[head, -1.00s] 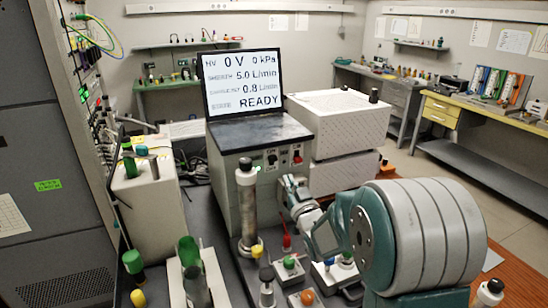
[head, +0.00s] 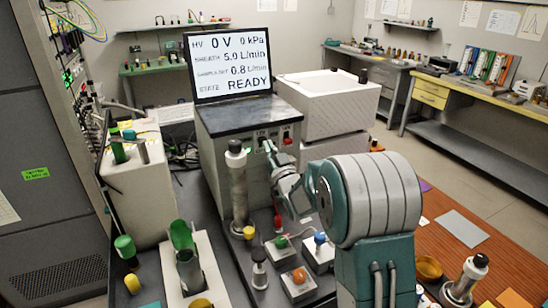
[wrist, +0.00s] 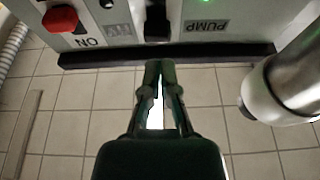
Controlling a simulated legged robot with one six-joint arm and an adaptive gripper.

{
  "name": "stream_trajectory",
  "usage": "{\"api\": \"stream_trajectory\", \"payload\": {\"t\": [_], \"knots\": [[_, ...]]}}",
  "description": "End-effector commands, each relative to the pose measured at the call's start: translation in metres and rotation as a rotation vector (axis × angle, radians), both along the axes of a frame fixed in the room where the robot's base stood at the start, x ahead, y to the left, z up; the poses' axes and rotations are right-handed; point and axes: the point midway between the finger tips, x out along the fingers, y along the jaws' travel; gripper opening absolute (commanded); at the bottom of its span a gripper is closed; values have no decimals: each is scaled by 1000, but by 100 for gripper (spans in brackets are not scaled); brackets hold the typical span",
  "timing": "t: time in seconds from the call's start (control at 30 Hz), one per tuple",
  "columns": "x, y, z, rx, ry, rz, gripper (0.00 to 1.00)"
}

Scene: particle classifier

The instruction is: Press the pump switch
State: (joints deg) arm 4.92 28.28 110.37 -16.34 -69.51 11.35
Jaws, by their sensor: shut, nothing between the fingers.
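The instrument box (head: 225,155) has a front switch panel, which my gripper (head: 268,149) faces. In the wrist view the panel looks upside down. A PUMP label (wrist: 207,26) and a lit green lamp (wrist: 205,2) are to the right of a black switch (wrist: 157,22). My gripper (wrist: 160,66) is shut and empty, its fingertips in line with this switch and just below it in the picture. I cannot tell whether they touch it. In the head view my gripper partly hides the switch.
A red switch (head: 287,141) is beside it on the panel. A metal cylinder (head: 238,190) stands close to the left of my arm. Small boxes with coloured knobs, such as a green one (head: 281,242), crowd the bench below. The screen (head: 228,68) reads READY.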

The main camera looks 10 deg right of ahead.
Motion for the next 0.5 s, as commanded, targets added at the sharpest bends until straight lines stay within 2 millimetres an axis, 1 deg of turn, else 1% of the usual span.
{"api": "stream_trajectory", "payload": {"t": [0.03, 0.1, 0.2, 0.33, 0.5], "knots": [[8, 2, 3, 0, -1, 1, 0], [17, 4, 6, 0, 0, 0, 0], [26, 5, 9, 0, 0, 0, 0], [31, 6, 11, 0, 0, -1, 0], [32, 6, 11, 0, 0, -1, 0]]}}
